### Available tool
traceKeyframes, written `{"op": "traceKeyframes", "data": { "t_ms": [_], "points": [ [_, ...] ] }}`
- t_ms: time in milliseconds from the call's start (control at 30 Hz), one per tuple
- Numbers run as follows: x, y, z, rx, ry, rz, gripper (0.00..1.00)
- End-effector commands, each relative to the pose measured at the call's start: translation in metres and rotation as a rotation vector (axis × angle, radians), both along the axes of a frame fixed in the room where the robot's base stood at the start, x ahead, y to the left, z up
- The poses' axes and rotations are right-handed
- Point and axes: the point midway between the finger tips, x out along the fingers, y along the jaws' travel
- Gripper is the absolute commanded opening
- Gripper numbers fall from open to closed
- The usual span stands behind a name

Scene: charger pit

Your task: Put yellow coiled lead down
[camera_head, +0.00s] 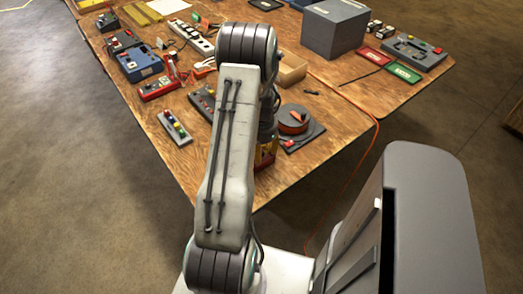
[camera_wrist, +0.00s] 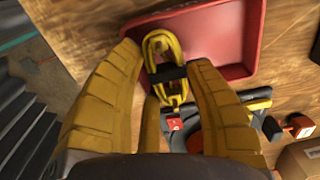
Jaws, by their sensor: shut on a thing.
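My gripper (camera_wrist: 172,100) is shut on the yellow coiled lead (camera_wrist: 160,46), which sits between the two yellow fingers in the wrist view. A dark band wraps the lead's middle. The lead shows in front of a red tray (camera_wrist: 229,36) on the wooden table; I cannot tell whether it touches the tray. In the head view my arm hides the lead, and only part of my gripper (camera_head: 265,150) shows low over the table's near edge.
A round red-and-black device (camera_head: 293,120) is close to my gripper on the right. A cardboard box (camera_head: 291,70) and a grey box (camera_head: 335,27) stand behind. A button panel (camera_head: 175,128) lies at left. An orange cable hangs off the right edge. Bare wood (camera_head: 345,118) shows at the right.

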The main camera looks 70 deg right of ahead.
Motion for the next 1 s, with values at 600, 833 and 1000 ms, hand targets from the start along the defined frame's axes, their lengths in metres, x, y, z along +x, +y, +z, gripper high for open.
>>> {"op": "traceKeyframes", "data": {
  "t_ms": [600, 833, 1000],
  "points": [
    [0.000, 0.000, -0.012, 0.000, 0.000, 0.000, 0.57],
    [0.000, 0.000, -0.012, 0.001, 0.000, 0.000, 0.70],
    [0.000, 0.000, -0.012, 0.001, 0.000, 0.000, 0.70]
  ]
}}
